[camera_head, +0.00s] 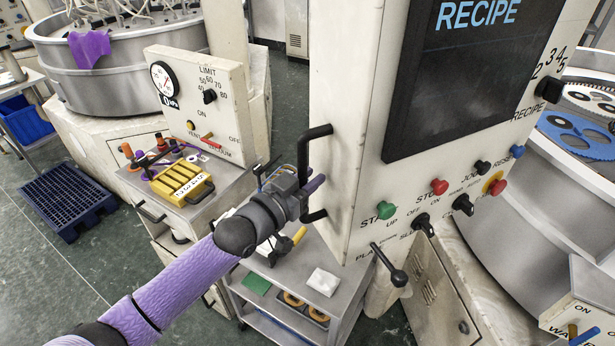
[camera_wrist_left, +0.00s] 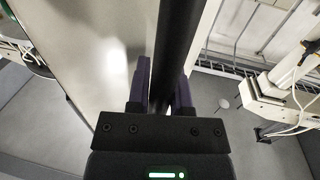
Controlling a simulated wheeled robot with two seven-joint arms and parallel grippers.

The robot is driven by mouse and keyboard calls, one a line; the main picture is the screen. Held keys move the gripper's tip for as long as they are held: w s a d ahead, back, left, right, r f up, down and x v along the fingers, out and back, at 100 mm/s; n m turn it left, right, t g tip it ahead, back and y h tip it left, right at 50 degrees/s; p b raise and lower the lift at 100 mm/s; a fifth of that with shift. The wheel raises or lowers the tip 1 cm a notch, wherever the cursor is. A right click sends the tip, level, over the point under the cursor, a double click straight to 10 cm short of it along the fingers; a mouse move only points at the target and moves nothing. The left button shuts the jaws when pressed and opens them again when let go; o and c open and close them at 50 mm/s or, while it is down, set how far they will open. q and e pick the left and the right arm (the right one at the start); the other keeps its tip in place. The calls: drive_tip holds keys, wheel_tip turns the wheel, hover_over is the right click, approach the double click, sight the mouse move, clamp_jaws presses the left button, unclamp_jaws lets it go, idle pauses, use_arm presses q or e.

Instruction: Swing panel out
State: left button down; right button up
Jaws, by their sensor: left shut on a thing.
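The panel (camera_head: 342,110) is a tall cream control box with a dark screen (camera_head: 470,85) marked RECIPE on its right face. A black bar handle (camera_head: 303,160) is fixed on its narrow left face. My left gripper (camera_head: 312,184) reaches in from the left and is shut on this handle near its lower part. In the left wrist view the black handle bar (camera_wrist_left: 178,50) runs between the two purple fingers (camera_wrist_left: 162,85), with the cream panel face (camera_wrist_left: 110,50) to its left. My right gripper is in neither view.
Buttons and knobs, including a green button (camera_head: 386,210) and a black ball lever (camera_head: 398,277), sit on the panel's lower front. A steel cart (camera_head: 345,300) stands below. A gauge box (camera_head: 195,100) and a yellow case (camera_head: 183,182) are at left.

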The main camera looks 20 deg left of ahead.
use_arm(q)
drive_tip(key=shift+w+a, duration=0.45)
drive_tip(key=shift+w, duration=0.05)
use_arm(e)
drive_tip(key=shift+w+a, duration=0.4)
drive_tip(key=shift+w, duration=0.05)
use_arm(q)
drive_tip(key=c, duration=0.5)
unclamp_jaws()
drive_tip(key=shift+s+d, duration=0.1)
drive_tip(key=shift+d, duration=0.1)
drive_tip(key=shift+c, duration=0.2)
drive_tip(key=shift+a, duration=0.1)
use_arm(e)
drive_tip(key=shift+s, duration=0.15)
use_arm(q)
drive_tip(key=shift+s, duration=0.1)
drive_tip(key=v, duration=0.9)
drive_tip(key=shift+s, duration=0.35)
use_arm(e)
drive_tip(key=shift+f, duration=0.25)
use_arm(q)
drive_tip(key=shift+a, duration=0.15)
